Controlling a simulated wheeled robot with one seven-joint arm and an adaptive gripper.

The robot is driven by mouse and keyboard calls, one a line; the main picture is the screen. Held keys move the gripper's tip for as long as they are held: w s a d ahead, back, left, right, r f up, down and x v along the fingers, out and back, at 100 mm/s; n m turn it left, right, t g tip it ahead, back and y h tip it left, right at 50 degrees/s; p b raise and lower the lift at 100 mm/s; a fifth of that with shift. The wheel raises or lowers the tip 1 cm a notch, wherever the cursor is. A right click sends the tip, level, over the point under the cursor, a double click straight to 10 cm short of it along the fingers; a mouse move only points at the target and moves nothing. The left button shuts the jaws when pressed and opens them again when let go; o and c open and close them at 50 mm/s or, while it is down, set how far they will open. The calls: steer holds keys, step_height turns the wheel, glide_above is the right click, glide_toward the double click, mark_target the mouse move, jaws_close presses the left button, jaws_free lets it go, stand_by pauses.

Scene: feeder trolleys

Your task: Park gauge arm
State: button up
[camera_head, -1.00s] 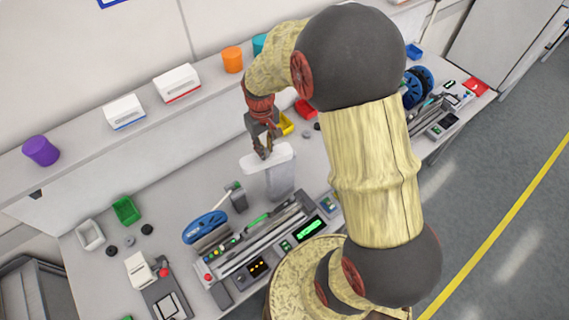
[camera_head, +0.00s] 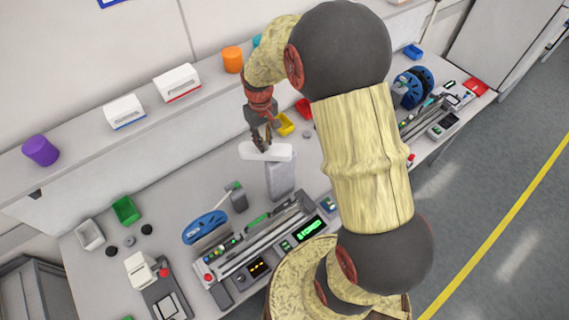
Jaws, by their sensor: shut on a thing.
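A pale bar, which looks like the gauge arm (camera_head: 280,153), lies across the top of a grey upright post (camera_head: 280,180) on the bench. It runs nearly level across the picture, its right end over the post and its left part reaching out past it. My gripper (camera_head: 262,143) comes down from above and is shut on the left part of the bar. The fingers hide a little of the bar. I cannot make out a parking rest or mark for it.
A feeder unit (camera_head: 240,268) with a blue reel (camera_head: 205,225) stands in front. A small post with a lever (camera_head: 237,198) is left of the grey post. A yellow bin (camera_head: 285,124) and red bin (camera_head: 303,108) sit behind. Bare bench lies left of the bar.

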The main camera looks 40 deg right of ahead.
steer(key=shift+w+d, duration=0.15)
steer(key=shift+d, duration=0.05)
steer(key=shift+w+d, duration=0.3)
steer(key=shift+d, duration=0.2)
steer(key=o, duration=0.7)
step_height(320, 180, up, 8)
steer(key=p, duration=0.4)
stand_by(0.5)
